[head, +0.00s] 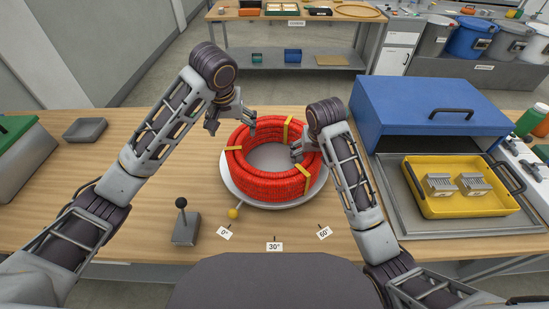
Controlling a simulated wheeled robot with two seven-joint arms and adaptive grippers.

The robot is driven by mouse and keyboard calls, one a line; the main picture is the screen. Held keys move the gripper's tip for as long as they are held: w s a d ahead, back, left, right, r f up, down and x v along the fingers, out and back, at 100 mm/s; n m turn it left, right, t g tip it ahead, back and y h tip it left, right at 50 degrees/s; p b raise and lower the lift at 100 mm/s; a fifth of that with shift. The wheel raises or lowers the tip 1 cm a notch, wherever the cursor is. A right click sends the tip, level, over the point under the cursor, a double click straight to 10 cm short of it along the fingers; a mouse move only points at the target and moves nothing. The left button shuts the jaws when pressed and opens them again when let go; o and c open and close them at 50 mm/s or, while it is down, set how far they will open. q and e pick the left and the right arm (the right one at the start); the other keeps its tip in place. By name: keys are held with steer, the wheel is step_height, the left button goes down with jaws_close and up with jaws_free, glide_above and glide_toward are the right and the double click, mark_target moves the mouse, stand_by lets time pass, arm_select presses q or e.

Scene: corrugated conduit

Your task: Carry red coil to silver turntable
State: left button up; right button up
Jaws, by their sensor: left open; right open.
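The red coil (262,186) is a corrugated ring bound with several yellow straps. It lies flat on the round silver turntable (318,190), whose rim shows around the coil's front and right side. My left gripper (232,127) is open above the coil's back left edge, with its fingers pointing down and to the right. My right gripper (297,150) is open over the coil's right side, near its inner hole. I cannot tell whether either gripper touches the coil.
A yellow knob (234,213) and angle labels (274,246) sit in front of the turntable. A black-knobbed lever (185,222) stands to the left. A blue box (415,110) and a yellow tray (430,203) take up the right.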

steer(key=shift+r, duration=0.15)
steer(key=shift+v, duration=1.2)
steer(key=shift+w+a+r, duration=0.1)
steer(key=shift+a+r, duration=0.1)
steer(key=shift+r, duration=0.4)
steer(key=shift+r, duration=0.15)
steer(key=shift+r, duration=0.3)
steer(key=shift+s+d, duration=0.2)
steer(key=shift+s, duration=0.25)
steer(key=shift+v, duration=1.3)
arm_select(q)
step_height(320, 180, up, 9)
steer(key=p, duration=0.9)
arm_select(e)
step_height(320, 180, up, 9)
